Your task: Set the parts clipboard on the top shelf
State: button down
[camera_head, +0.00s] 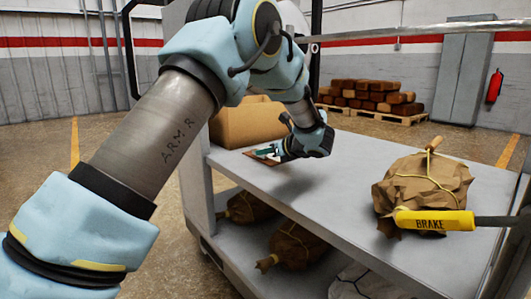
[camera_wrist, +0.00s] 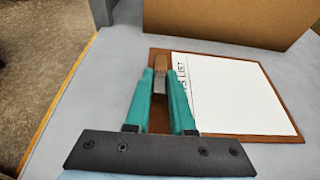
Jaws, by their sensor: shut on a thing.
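The parts clipboard is a brown board with a white printed sheet; in the wrist view the board (camera_wrist: 285,118) lies flat at or just above the grey surface. In the head view only a small part of the clipboard (camera_head: 262,153) shows beside my gripper (camera_head: 281,148). My gripper's green fingers (camera_wrist: 161,82) are shut on the clipboard at its clip end, and partly hide it. The top shelf (camera_head: 335,180) is the grey upper deck of a cart, and the clipboard is over its far left part. I cannot tell whether the board fully touches the shelf.
A cardboard box (camera_head: 245,122) stands on the shelf just behind the clipboard, and its wall (camera_wrist: 225,22) shows close by. A wrapped brown bag (camera_head: 420,185) sits on the right, next to a yellow brake handle (camera_head: 434,221). The shelf's middle is clear.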

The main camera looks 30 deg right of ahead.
jog(key=c, duration=0.8)
grip_release()
jog(key=shift+o, duration=0.2)
jog(key=shift+r+p, duration=0.15)
jog(key=shift+p, duration=0.15)
jog(key=p+v, duration=0.1)
jog(key=v, duration=1.1)
